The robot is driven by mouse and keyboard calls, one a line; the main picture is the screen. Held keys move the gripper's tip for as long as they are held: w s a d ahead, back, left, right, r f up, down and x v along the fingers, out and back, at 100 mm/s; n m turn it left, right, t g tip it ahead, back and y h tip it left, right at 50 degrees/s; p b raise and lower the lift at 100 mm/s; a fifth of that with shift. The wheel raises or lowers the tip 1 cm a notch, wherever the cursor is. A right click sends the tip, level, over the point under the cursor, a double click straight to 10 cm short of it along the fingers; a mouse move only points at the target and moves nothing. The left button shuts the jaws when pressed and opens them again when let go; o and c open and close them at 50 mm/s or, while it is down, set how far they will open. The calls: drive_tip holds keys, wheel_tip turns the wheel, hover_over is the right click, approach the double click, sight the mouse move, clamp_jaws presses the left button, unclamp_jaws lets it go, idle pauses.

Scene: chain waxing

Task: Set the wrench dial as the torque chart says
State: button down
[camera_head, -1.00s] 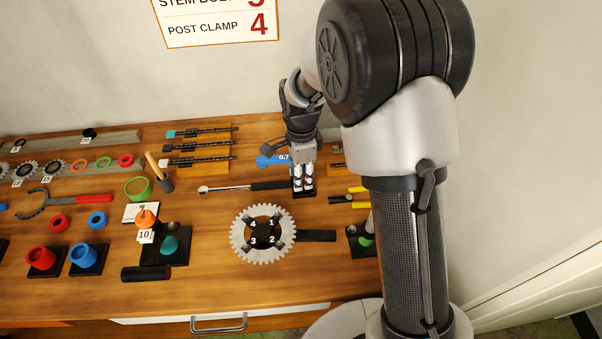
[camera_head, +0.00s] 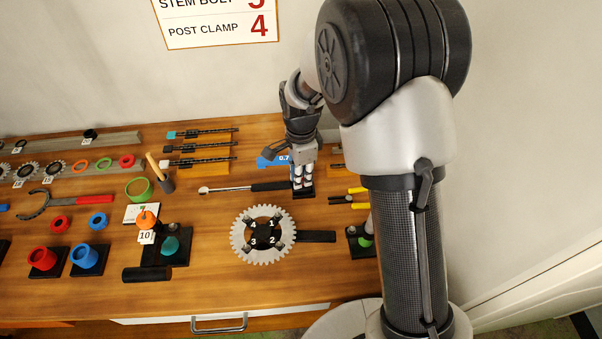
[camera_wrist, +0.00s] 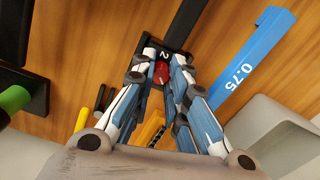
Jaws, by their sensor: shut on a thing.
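The wrench (camera_head: 228,189) lies on the bench, its silver shaft to the left and its black handle (camera_head: 270,186) running right to my gripper. In the wrist view the handle (camera_wrist: 187,22) meets a black block (camera_wrist: 152,50) marked "2". A red dial part (camera_wrist: 161,72) shows on the block between my fingers. My gripper (camera_wrist: 160,80) points down and is shut on this dial, which the fingers partly hide. It also shows in the head view (camera_head: 303,190). The torque chart (camera_head: 220,25) on the wall reads "POST CLAMP 4"; the line above, "STEM BOLT", is cut off at the top.
A blue tool marked 0.75 (camera_wrist: 245,65) lies close beside my gripper. Yellow-handled tools (camera_head: 350,198) are at its right. A toothed chainring (camera_head: 240,247) lies in front. Small parts crowd the bench's left; bare wood shows around the chainring.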

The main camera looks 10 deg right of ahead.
drive_tip(key=n+p, duration=0.1)
drive_tip(key=n, duration=0.3)
drive_tip(key=shift+r+p, duration=0.1)
drive_tip(key=shift+p, duration=0.2)
drive_tip(key=n+p, duration=0.1)
drive_tip(key=n, duration=0.3)
drive_tip(key=shift+n, duration=0.3)
drive_tip(key=c, duration=1.5)
unclamp_jaws()
wheel_tip(320, 180, up, 12)
drive_tip(key=shift+f, duration=0.1)
